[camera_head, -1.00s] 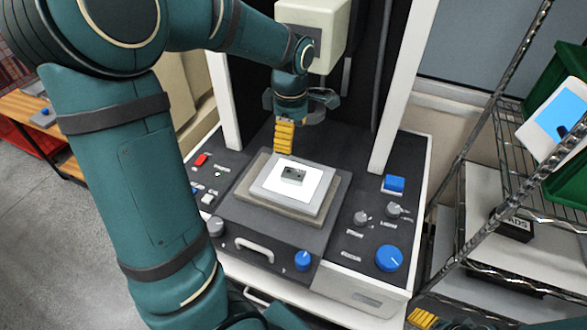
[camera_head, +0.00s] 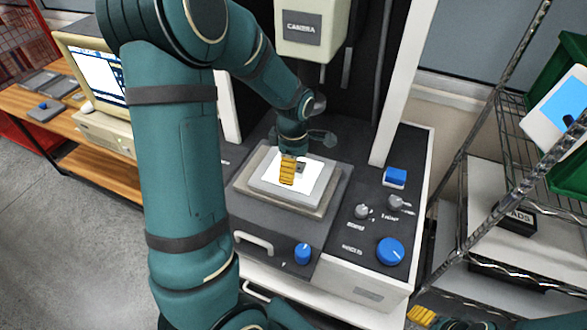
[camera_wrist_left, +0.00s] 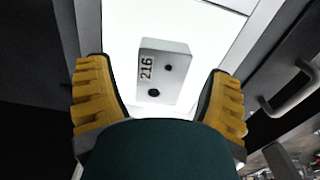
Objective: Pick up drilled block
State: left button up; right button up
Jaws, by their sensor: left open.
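The drilled block (camera_wrist_left: 165,72) is a small grey block with two dark holes and a "216" label, seen in the left wrist view. It lies on the bright white plate (camera_wrist_left: 210,30) of the machine stage, between and ahead of my left gripper's yellow fingers (camera_wrist_left: 158,98). In the head view my left gripper (camera_head: 287,172) is over the plate and mostly covers the block; a dark part of the block (camera_head: 301,168) shows just to its right. The left gripper is open and empty. Yellow finger pads of my right gripper (camera_head: 421,315) show at the bottom edge, far from the block.
The stage sits on a machine with a camera head (camera_head: 310,28) above and white uprights at both sides. Blue knobs (camera_head: 390,251) and a handle (camera_head: 254,243) are at the front. A wire rack (camera_head: 510,130) stands right, a computer (camera_head: 98,85) on a bench left.

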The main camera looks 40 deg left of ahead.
pick_arm(q)
jog(key=shift+f, duration=0.15)
jog(key=c, duration=1.3)
jog(key=shift+c, duration=0.2)
